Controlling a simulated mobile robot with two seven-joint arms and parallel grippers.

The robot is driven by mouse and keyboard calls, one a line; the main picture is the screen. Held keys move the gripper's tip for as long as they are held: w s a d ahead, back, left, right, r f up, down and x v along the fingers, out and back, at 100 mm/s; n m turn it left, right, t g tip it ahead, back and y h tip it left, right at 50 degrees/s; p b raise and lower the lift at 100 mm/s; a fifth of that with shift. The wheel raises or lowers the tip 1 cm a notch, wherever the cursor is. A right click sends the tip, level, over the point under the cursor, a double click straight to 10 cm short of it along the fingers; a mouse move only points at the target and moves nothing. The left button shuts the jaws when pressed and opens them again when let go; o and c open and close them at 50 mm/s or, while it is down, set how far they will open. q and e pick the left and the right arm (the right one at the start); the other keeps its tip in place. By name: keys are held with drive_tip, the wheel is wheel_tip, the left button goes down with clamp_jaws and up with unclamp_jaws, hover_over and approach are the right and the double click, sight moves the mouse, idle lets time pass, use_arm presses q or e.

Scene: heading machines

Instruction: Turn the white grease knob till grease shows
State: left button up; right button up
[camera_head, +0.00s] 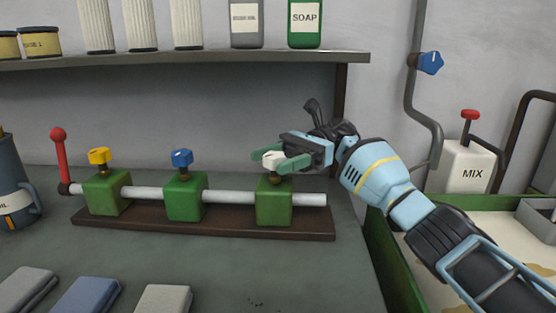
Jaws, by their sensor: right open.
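The white grease knob (273,158) sits on top of the rightmost green valve block (275,203). My right gripper (278,160) comes in from the right, its green fingers on either side of the white knob. The gripper is open, and I cannot tell whether either finger touches the knob. A yellow knob (99,156) and a blue knob (181,159) top the other two green blocks. A grey pipe (232,197) joins the blocks on a brown base (150,222). No grease shows at the pipe's right end. My left gripper is not in view.
A red-handled lever (60,155) stands at the pipe's left end. A shelf (200,60) with jars and bottles hangs above. Folded cloths (85,296) lie at the front left. A MIX container (463,166) and a green-edged tray (377,250) are at right.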

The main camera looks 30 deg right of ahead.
sight(277, 154)
wheel_tip(277, 154, up, 3)
drive_tip(key=shift+s+r, duration=0.15)
drive_tip(key=shift+r, duration=0.15)
drive_tip(key=s+a, duration=0.3)
drive_tip(key=s, duration=0.4)
drive_tip(key=s+a+r, duration=0.1)
drive_tip(key=s+a, duration=0.3)
drive_tip(key=s, duration=0.3)
drive_tip(key=shift+r, duration=0.2)
